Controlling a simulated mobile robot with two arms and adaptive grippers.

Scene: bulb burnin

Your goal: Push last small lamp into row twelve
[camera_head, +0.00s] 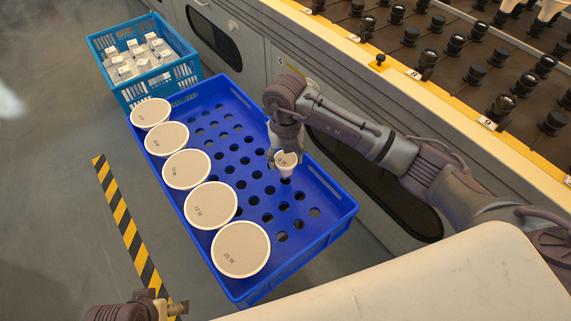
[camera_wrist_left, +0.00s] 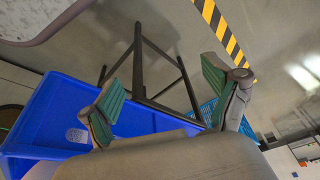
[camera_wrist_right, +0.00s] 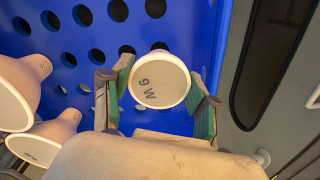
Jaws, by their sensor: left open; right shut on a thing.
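A small lamp (camera_head: 286,161) with a pale round face is in my right gripper (camera_head: 287,150), over the holes of the blue tray. In the right wrist view the lamp (camera_wrist_right: 160,80), marked "9 W", sits between the green pads of the right gripper (camera_wrist_right: 160,95), which is shut on it. How deep the lamp's lower end is in a hole is hidden. The blue tray (camera_head: 345,215) has rows of round holes, many of them empty. My left gripper (camera_wrist_left: 170,95) is open and empty, at the bottom left of the head view, away from the tray's holes.
Several large round lamps (camera_head: 241,249) stand along the tray's left side. A turquoise crate (camera_head: 125,93) with small white boxes is behind the tray. At the right is a bench (camera_head: 455,80) with many black sockets. Striped tape (camera_head: 127,228) marks the floor.

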